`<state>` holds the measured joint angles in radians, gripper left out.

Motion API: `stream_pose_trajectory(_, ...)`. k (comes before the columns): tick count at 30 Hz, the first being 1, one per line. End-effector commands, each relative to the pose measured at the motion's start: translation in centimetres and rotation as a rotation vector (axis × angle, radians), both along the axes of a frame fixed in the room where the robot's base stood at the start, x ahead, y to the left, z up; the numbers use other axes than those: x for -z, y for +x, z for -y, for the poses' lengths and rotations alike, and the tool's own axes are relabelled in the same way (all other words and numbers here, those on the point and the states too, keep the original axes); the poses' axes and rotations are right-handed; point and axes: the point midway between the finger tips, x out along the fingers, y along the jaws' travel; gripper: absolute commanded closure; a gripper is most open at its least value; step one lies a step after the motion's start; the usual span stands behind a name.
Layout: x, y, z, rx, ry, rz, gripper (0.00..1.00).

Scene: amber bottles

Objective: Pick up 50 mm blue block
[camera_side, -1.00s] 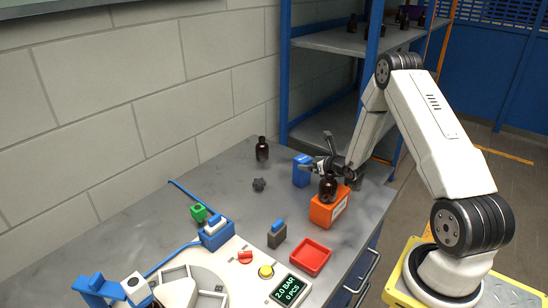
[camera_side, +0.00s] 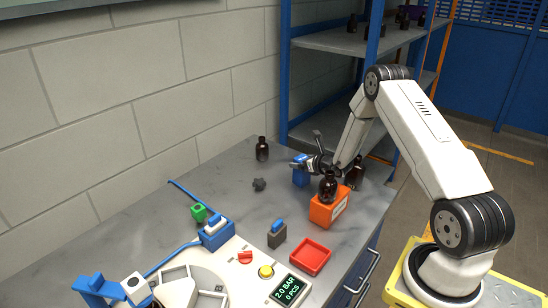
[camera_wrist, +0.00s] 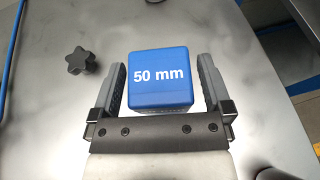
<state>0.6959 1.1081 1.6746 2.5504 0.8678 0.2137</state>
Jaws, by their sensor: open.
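The blue block (camera_wrist: 159,93) carries a white "50 mm" label and sits between the fingers of my gripper (camera_wrist: 160,90) in the wrist view. The gripper is open, with a narrow gap showing on each side of the block. In the side view the block (camera_side: 300,176) stands on the grey bench behind the orange box, and my gripper (camera_side: 303,162) is at its top, partly covering it. The wrist view looks down on the block, so its lower part is hidden there.
An orange box (camera_side: 324,212) with a dark bottle (camera_side: 328,187) on it stands close in front. Another bottle (camera_side: 355,173) is to the right, one (camera_side: 262,149) at the back. A black star knob (camera_wrist: 81,59) lies left. A red tray (camera_side: 311,258) is nearer.

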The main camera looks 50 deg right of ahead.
Motion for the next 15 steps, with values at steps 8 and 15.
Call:
stream_pose_trajectory(8,-0.01,-0.02,0.00,0.000,0.000,0.000,0.38)
stream_pose_trajectory(15,-0.07,0.01,0.01,0.000,-0.001,0.002,0.99)
